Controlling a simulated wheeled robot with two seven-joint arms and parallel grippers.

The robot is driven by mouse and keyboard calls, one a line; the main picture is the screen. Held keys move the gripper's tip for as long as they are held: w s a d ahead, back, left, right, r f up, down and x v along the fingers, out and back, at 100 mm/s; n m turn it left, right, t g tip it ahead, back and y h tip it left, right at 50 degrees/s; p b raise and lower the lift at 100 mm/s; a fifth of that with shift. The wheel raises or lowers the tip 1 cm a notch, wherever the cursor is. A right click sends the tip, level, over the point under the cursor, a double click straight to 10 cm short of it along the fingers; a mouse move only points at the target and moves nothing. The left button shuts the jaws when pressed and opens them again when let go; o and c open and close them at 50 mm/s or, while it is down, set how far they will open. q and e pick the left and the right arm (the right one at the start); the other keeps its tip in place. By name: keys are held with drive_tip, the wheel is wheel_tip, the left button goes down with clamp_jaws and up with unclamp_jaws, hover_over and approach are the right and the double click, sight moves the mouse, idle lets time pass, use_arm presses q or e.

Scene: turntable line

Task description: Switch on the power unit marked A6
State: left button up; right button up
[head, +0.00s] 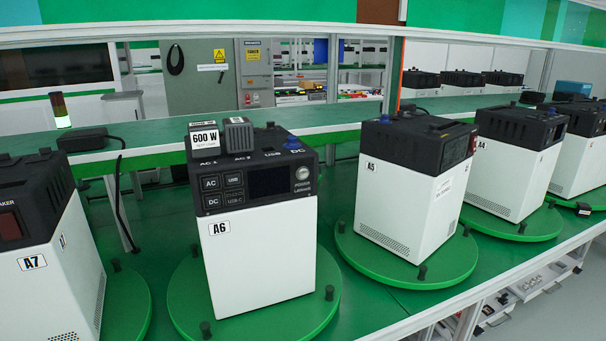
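The power unit marked A6 (262,257) stands upright on a green round turntable (184,298) just left of the middle of the head view. Its body is white with a black top, and its control panel (253,188) faces me. The panel has AC, USB, DC and USB-C buttons (222,191), a dark blank screen (270,181) and a round pale button (302,173) above the word POWER at the right. A box marked 600 W (204,138) and a grey block (238,135) sit on top. Neither of my grippers is in view.
Unit A7 (45,270) stands on its turntable at left, and unit A5 (405,205) at right with its side towards me. Unit A4 (507,175) is further right. A black adapter (88,139) with a cable lies on the green shelf behind. Space before A6 is clear.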

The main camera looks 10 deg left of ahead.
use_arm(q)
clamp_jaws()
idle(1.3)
